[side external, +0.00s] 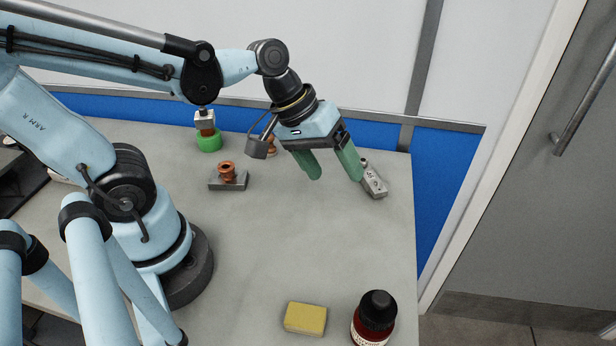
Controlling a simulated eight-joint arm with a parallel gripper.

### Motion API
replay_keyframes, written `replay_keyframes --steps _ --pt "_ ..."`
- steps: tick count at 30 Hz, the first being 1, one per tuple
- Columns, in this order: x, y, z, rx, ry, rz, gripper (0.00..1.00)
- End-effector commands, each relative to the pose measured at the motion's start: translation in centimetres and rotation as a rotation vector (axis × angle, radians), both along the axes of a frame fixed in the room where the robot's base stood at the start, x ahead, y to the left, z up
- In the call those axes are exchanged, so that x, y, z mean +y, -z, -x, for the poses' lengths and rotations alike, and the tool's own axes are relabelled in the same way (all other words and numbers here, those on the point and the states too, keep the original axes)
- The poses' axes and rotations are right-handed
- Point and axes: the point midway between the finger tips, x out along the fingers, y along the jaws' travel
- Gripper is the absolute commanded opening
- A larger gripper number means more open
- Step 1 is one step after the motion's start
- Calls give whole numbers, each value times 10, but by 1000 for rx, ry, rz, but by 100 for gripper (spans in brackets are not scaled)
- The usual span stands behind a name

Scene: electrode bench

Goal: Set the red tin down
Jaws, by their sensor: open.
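My gripper (335,177) is open, with its two green fingers apart and pointing down over the back right of the bench (300,240). No object shows between the fingers. I see no plain red tin. The nearest match in colour is a dark red bottle (372,334) with a black cap and a pale label, standing at the front right, cut off by the lower picture edge. It is well apart from my gripper.
A grey marked block (374,182) lies just right of the right finger. A copper-coloured piece on a grey base (228,182), a green round holder (208,142) and a yellow sponge-like block (305,318) are on the bench. The bench middle is clear.

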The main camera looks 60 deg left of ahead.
Motion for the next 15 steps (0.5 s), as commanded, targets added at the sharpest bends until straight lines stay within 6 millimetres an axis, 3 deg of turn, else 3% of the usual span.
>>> replay_keyframes --steps 6,15 --pt "45 -15 2 -238 204 -355 79" --pt "61 -23 2 -316 298 -508 79"
